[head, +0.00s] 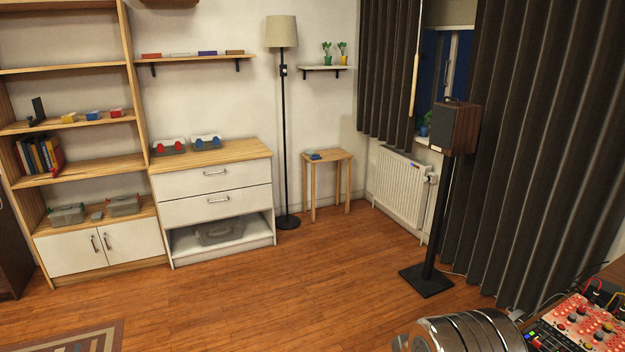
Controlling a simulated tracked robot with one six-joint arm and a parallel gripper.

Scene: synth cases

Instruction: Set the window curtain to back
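The window curtain hangs on the right as two dark grey pleated panels. The left panel (386,75) is narrow and ends above the radiator. The right panel (530,150) is wide and reaches close to the floor. A gap between them shows part of the window (449,65), with dark blue behind the glass. A light wooden rod (415,75) hangs at the inner edge of the left panel. A pale blind (451,12) covers the window's top. My gripper is not in view.
A speaker (455,128) on a black stand is before the window gap and right panel. A white radiator (401,188) is under the left panel. A control panel with knobs (585,325) is at the bottom right. The wooden floor (300,290) is clear in the middle.

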